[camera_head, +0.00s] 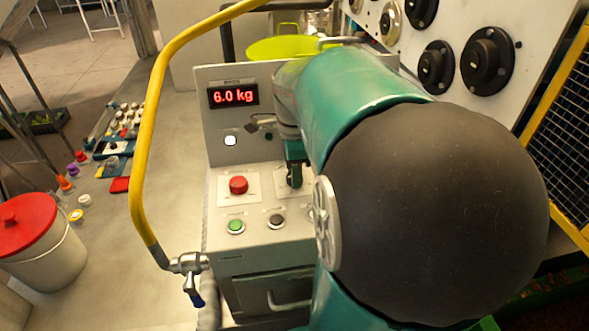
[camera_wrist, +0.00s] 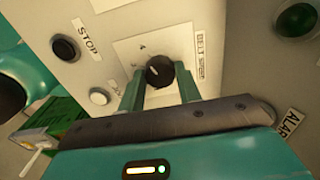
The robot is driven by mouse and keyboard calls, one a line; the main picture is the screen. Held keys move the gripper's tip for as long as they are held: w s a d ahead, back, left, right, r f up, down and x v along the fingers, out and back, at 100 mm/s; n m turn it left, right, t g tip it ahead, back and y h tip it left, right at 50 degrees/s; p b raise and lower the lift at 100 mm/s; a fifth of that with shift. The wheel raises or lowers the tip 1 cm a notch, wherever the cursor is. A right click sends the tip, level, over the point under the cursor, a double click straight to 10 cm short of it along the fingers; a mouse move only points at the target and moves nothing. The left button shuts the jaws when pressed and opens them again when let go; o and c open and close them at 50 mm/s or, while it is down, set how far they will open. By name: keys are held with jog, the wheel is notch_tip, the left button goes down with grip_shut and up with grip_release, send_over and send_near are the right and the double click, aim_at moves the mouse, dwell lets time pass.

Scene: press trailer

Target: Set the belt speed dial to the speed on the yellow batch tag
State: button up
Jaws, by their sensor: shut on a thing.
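The belt speed dial (camera_wrist: 159,69) is a small black knob on a pale square plate in the wrist view, with a BELT SPEED label (camera_wrist: 205,45) on its right. My gripper (camera_wrist: 160,82) has one green finger on each side of the knob and is shut on it. A small mark shows on the plate above the knob, too small to read surely. In the head view my gripper (camera_head: 294,174) reaches down to the panel and hides most of the dial. I cannot make out the yellow batch tag in either view.
The control panel also carries a red button (camera_head: 238,185), a green button (camera_head: 236,226) and a black button (camera_head: 276,220). Its display (camera_head: 233,95) reads 6.0 kg. A yellow rail (camera_head: 141,140) curves along its left. A red-lidded bucket (camera_head: 45,250) stands at lower left.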

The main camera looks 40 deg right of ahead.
jog(key=o, duration=1)
notch_tip(320, 180, up, 14)
dwell(0.3)
